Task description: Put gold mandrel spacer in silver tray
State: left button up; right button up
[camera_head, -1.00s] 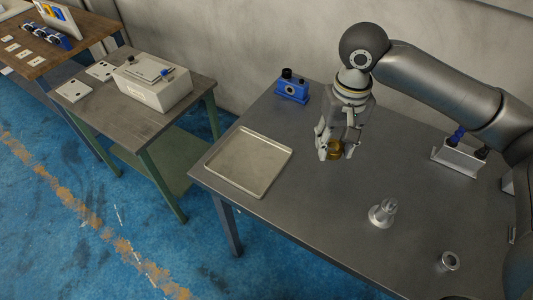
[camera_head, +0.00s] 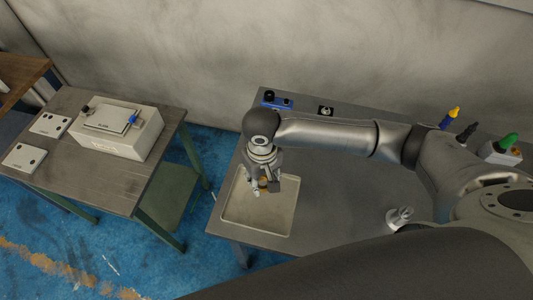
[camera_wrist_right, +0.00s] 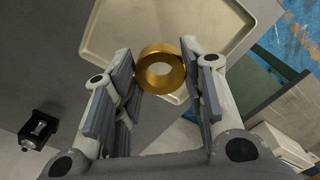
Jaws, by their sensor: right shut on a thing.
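The gold mandrel spacer (camera_head: 263,183) is a short ring, held in my right gripper (camera_head: 264,188). In the right wrist view the spacer (camera_wrist_right: 178,73) sits between the fingertips, its round hole visible, with the fingers closed on its sides. The silver tray (camera_head: 270,222) is a shallow square pan at the left end of the grey table. The gripper and spacer are over its upper part in the head view. The tray (camera_wrist_right: 205,22) lies behind the spacer in the wrist view, and its inside looks empty. The exact height above it is unclear. My left gripper is not in view.
A silver flanged part (camera_head: 400,217) stands right of the tray. A blue device (camera_head: 277,101) sits at the table's back edge. A holder with coloured-handled tools (camera_head: 502,153) is at the far right. A side table with a white box (camera_head: 117,130) stands left, across a gap.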

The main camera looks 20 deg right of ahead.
jog(key=f, duration=0.4)
jog(key=shift+s+a+f, duration=0.15)
jog(key=shift+s, duration=0.1)
jog(key=shift+f, duration=1.05)
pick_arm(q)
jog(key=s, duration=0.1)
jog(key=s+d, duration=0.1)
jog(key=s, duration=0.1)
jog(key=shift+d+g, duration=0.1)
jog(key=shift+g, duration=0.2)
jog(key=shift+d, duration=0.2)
pick_arm(e)
jog(key=shift+f, duration=0.1)
jog(key=o, duration=1.1)
